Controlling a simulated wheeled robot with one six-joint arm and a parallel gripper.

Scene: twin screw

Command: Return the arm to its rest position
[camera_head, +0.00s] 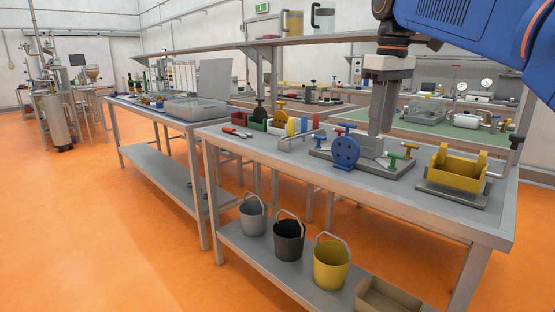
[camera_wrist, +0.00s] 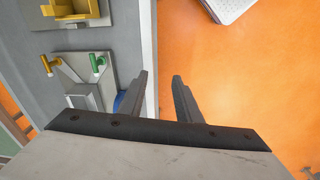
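My gripper (camera_head: 382,128) points down near the front of the workbench, coming from my blue arm at the top right of the head view. In the wrist view its two fingers (camera_wrist: 160,76) stand apart with nothing between them. In the head view the fingers overlap a grey fixture (camera_head: 375,167) with a blue handwheel (camera_head: 345,152). The fixture has a green T-handle (camera_head: 399,159) and a yellow T-handle (camera_head: 409,148), which also show in the wrist view at left. The wrist view shows the fingers over the bench edge and orange floor.
A yellow cradle (camera_head: 457,171) sits on a plate at the bench's right end. Several buckets, including a yellow one (camera_head: 331,264), stand on the lower shelf. The floor in front is clear.

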